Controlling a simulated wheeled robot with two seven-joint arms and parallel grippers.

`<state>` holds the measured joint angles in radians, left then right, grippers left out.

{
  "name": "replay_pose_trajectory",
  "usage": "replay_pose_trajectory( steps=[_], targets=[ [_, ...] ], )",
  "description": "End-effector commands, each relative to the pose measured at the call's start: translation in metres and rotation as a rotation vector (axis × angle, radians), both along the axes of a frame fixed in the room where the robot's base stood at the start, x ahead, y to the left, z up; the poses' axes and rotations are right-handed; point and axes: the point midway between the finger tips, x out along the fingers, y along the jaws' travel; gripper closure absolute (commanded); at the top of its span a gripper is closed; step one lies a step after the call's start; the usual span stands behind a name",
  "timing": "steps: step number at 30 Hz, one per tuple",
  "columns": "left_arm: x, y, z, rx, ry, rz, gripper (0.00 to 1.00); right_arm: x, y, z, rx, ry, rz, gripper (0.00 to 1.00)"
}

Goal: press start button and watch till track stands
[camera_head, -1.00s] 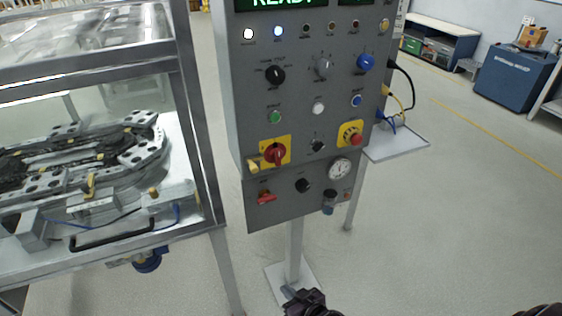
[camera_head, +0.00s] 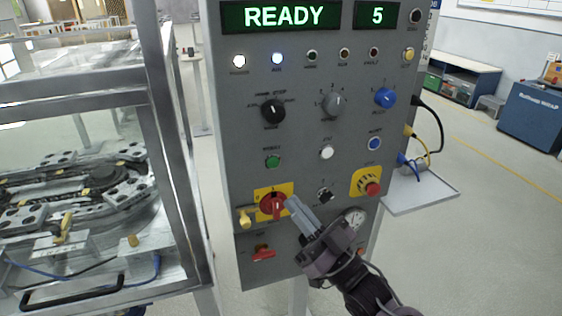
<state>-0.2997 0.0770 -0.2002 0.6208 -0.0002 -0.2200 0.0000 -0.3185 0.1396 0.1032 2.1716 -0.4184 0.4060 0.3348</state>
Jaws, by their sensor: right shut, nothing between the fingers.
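The grey control panel (camera_head: 225,130) stands in the middle, with a lit display (camera_head: 284,15) reading READY and a second display (camera_head: 377,15) showing 5. A green button (camera_head: 272,161), a white button (camera_head: 327,152) and a blue button (camera_head: 374,143) sit in a row; their small labels are too blurred to read surely. My right gripper (camera_head: 291,202) is shut and empty, its fingertips in front of the panel by the red rotary switch (camera_head: 272,204), below the green button. I cannot tell whether they touch. The track (camera_head: 85,190) lies behind clear panes at left. My left gripper is out of view.
A red mushroom button (camera_head: 373,189) on a yellow plate sits right of my gripper. A black selector knob (camera_head: 272,111) is above the green button. The enclosure's metal frame (camera_head: 178,150) stands close left of the panel. Open floor lies right.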

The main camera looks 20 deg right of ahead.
Motion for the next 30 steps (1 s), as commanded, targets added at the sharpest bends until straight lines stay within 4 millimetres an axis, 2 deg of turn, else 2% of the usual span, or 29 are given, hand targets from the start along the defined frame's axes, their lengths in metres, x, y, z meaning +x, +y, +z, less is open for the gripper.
replay_pose_trajectory(
  steps=[5,17,23,30],
  targets=[
    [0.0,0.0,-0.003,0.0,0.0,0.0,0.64,-0.009,0.002,0.015,0.002,-0.043,0.018,1.0],
    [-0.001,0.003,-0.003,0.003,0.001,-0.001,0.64,-0.007,0.002,0.016,0.002,-0.045,0.018,1.0],
    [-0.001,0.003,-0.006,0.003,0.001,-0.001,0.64,0.013,0.003,0.016,0.002,-0.046,0.017,1.0],
    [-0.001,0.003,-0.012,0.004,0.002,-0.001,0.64,0.048,0.004,0.015,0.003,-0.046,0.018,1.0]
  ],
)
